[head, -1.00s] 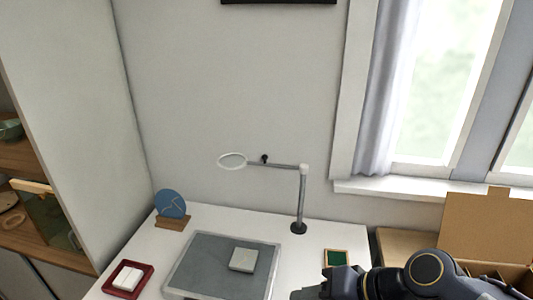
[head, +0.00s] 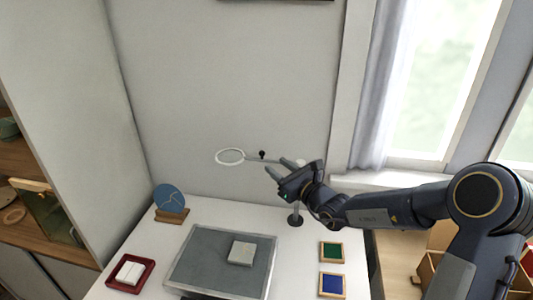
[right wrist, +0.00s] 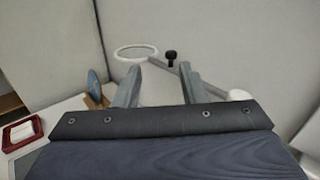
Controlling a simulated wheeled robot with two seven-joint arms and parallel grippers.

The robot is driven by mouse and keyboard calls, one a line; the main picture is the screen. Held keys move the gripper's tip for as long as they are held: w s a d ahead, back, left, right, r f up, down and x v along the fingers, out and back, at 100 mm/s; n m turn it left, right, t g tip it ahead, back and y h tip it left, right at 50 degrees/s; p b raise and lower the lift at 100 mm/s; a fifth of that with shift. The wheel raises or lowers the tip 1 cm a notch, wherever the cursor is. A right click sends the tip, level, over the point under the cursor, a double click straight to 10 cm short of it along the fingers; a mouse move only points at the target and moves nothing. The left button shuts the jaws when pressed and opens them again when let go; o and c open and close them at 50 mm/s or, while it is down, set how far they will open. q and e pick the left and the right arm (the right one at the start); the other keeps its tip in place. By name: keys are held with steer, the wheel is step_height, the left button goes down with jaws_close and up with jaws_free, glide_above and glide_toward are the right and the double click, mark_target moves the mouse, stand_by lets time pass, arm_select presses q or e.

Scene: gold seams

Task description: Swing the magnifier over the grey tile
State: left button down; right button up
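The magnifier (head: 218,161) has a white-rimmed round lens on a thin arm with a small black knob (head: 262,154); its post stands at the back of the table, partly hidden by my right arm. The lens hangs behind the mat. The grey tile (head: 241,253) lies flat on the grey mat. My right gripper (head: 276,165) is raised beside the magnifier's arm, open and empty. In the right wrist view, the knob (right wrist: 171,57) shows beyond and between the spread fingertips (right wrist: 160,75), and the lens (right wrist: 120,53) lies to their left. My left gripper is not in view.
The grey mat (head: 193,258) lies on the white table (head: 305,262). A red tray (head: 113,286) with white blocks is at left, a blue disc (head: 169,198) on a wooden stand behind it. Green (head: 332,252) and blue (head: 332,285) pads lie at right.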

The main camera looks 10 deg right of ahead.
mark_target(264, 154)
steer(key=shift+m+h, duration=0.4)
steer(key=shift+m, duration=0.4)
steer(key=x, duration=0.2)
steer(key=p+x, duration=0.1)
steer(key=x, duration=0.2)
steer(key=d+f+p+x, duration=0.1)
steer(key=x, duration=0.2)
steer(key=shift+w, duration=0.45)
jaws_close()
